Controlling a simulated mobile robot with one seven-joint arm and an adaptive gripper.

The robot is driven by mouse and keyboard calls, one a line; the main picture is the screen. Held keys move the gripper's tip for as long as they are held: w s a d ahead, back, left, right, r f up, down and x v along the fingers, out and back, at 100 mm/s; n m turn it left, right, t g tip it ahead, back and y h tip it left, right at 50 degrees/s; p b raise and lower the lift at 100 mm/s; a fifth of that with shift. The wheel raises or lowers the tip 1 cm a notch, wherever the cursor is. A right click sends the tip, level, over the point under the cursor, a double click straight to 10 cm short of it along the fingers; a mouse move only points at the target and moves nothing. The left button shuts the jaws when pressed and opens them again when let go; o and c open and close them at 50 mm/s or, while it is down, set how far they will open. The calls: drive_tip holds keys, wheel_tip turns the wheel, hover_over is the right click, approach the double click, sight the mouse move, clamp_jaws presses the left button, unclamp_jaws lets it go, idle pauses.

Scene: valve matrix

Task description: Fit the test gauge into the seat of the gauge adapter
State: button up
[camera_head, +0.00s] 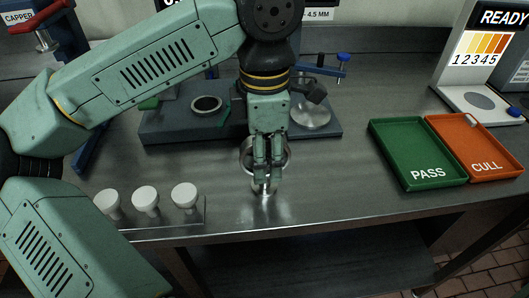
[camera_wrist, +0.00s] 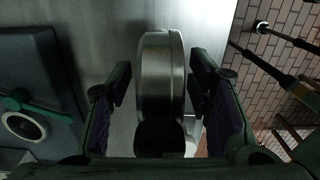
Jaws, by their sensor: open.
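The test gauge (camera_head: 244,156) is a round silver disc standing upright near the table's front edge. A short bright metal foot (camera_head: 264,188) shows below it. In the wrist view the gauge (camera_wrist: 160,75) is seen edge-on between my fingers. My gripper (camera_head: 267,178) points down at the gauge and covers part of it in the head view. My gripper (camera_wrist: 160,90) is open, with a finger on each side of the disc and small gaps. A dark blue block (camera_head: 175,125) behind has a round ringed seat (camera_head: 207,104); I cannot tell for sure that this is the gauge adapter.
A rack (camera_head: 160,222) with three white-topped pieces stands at front left. A green PASS tray (camera_head: 395,130) and an orange CULL tray (camera_head: 480,145) lie at right. A clear round plate (camera_head: 310,115) sits on the block's right side. Bare table lies between gripper and trays.

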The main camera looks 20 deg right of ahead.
drive_tip(key=shift+c, duration=0.4)
clamp_jaws()
idle(0.4)
